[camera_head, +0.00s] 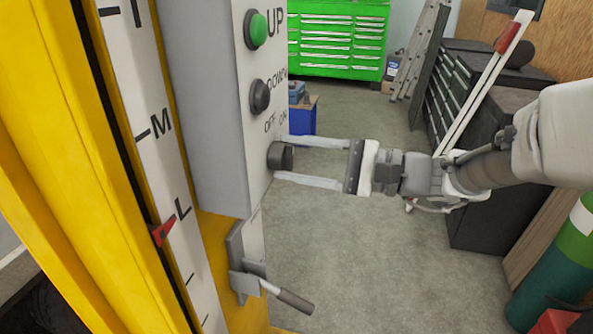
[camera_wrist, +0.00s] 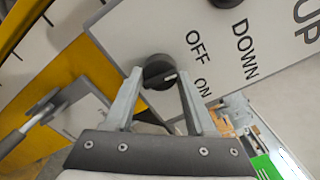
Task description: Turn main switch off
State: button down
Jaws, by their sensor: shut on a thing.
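The main switch is a black rotary knob (camera_head: 281,157) low on the grey control box (camera_head: 215,110), below the OFF and ON labels. In the wrist view the knob (camera_wrist: 158,72) shows a white pointer mark directed toward the ON label (camera_wrist: 202,88) rather than the OFF label (camera_wrist: 197,45). My gripper (camera_head: 287,160) reaches in from the right, with its two long fingers on either side of the knob. In the wrist view the fingertips (camera_wrist: 158,76) flank the knob, and the gripper is shut on it.
A green UP button (camera_head: 258,30) and a black DOWN button (camera_head: 260,96) sit above the knob. Below the box, a lever handle (camera_head: 287,297) juts out from the yellow frame (camera_head: 70,180). A green tool cabinet (camera_head: 338,38) stands behind; the floor between is mostly clear.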

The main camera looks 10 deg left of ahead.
jog(key=shift+f+n+b, duration=0.2)
jog(key=shift+n+b, duration=0.3)
jog(key=shift+n, duration=0.1)
jog(key=shift+r, duration=0.1)
jog(key=shift+c, duration=1.2)
grip_release()
jog(key=shift+d+r, duration=0.1)
jog(key=s+d+p, duration=0.1)
jog(key=d+p, duration=0.1)
jog(key=d, duration=1.5)
jog(key=shift+s, duration=0.15)
jog(key=shift+d, duration=0.1)
